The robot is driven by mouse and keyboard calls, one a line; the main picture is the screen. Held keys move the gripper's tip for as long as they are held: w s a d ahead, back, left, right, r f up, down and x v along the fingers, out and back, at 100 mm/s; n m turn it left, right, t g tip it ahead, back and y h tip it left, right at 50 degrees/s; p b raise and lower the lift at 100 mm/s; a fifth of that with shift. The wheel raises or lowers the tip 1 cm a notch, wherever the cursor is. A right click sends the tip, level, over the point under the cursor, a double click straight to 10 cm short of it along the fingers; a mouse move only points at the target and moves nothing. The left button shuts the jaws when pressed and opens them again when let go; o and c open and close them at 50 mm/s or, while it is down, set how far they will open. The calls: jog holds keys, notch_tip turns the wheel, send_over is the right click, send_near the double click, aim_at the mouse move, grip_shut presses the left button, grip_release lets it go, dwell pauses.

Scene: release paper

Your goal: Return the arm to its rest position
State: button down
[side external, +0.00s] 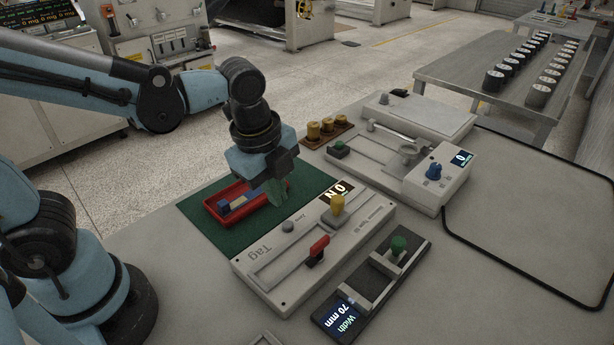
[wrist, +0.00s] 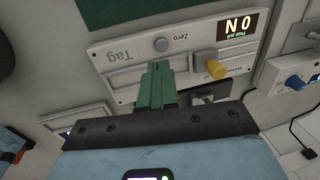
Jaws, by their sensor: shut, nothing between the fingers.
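My gripper (side external: 277,192) is above the green mat (side external: 211,241), near the red tray, with its green fingers pointing down. In the wrist view its fingers (wrist: 155,85) are together with nothing between them. They overlap the grey tester labelled "Tag" (wrist: 117,80) in that picture. In the side view the tester (side external: 300,280) has a red handle, a yellow knob and a display reading 0 N. My arm is bent and reaches in from the left.
A width gauge (side external: 372,292) reading 70 mm stands in front of the tester. A second device with a blue knob (side external: 433,172) stands behind right. The table's right side is clear inside a black outline.

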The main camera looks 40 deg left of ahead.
dwell(0.4)
jog(key=a+r+n+t, duration=0.1)
jog(key=a+n, duration=0.3)
jog(key=n, duration=0.5)
jog(key=s+a+r+n+t, duration=0.1)
jog(key=a+n+t, duration=0.3)
jog(key=n, duration=0.5)
jog(key=shift+r, duration=0.55)
jog(key=shift+a, duration=0.1)
